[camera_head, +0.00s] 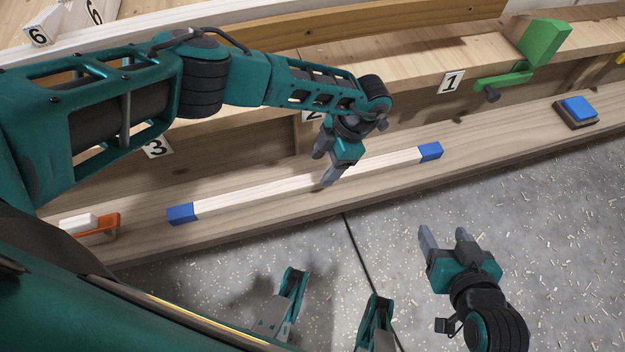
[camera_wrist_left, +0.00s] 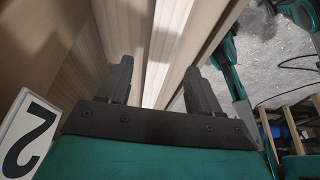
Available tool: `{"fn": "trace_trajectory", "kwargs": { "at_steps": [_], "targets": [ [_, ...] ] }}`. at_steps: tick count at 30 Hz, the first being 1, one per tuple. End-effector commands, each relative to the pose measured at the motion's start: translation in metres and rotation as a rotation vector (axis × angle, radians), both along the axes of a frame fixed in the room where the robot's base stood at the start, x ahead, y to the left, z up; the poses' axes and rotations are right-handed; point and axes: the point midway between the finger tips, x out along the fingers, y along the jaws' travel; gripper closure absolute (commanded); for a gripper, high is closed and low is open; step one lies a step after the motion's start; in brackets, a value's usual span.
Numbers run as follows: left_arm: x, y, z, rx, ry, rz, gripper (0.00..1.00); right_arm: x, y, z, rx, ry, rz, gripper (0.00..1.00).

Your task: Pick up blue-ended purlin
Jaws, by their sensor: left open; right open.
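The blue-ended purlin (camera_head: 265,192) is a long pale wooden bar with a blue block at each end. It lies on the wooden ledge in the head view, running from lower left to upper right. My left gripper (camera_head: 322,170) is open over the purlin's middle and hides part of it. In the left wrist view the open fingers (camera_wrist_left: 158,85) stand either side of a pale strip of wood, which seems to be the purlin (camera_wrist_left: 165,50); I cannot tell whether they touch it. My right gripper (camera_head: 442,236) is open and empty over the floor at the lower right.
A green clamp (camera_head: 540,45) stands by plate 1 at the upper right. A blue-topped block (camera_head: 577,110) sits on the ledge's right part. An orange and white item (camera_head: 95,224) lies at the ledge's left. The number 2 plate (camera_wrist_left: 28,135) is close beside my left gripper.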

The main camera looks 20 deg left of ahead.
Motion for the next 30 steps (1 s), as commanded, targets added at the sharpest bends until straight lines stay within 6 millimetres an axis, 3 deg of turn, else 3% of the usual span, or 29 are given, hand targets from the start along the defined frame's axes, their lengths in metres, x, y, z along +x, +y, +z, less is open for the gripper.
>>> {"fn": "trace_trajectory", "kwargs": {
  "at_steps": [10, 18, 30],
  "targets": [
    [-0.012, 0.017, -0.042, 0.001, 0.002, 0.002, 0.36, 0.000, -0.001, -0.010, -0.003, 0.000, 0.002, 0.37],
    [-0.013, 0.018, -0.044, -0.001, 0.001, -0.001, 0.37, 0.000, 0.000, -0.009, -0.001, 0.000, 0.001, 0.37],
    [-0.013, 0.018, -0.044, -0.001, 0.001, -0.001, 0.75, 0.000, 0.001, -0.008, 0.005, -0.001, -0.003, 0.37]
  ]
}}
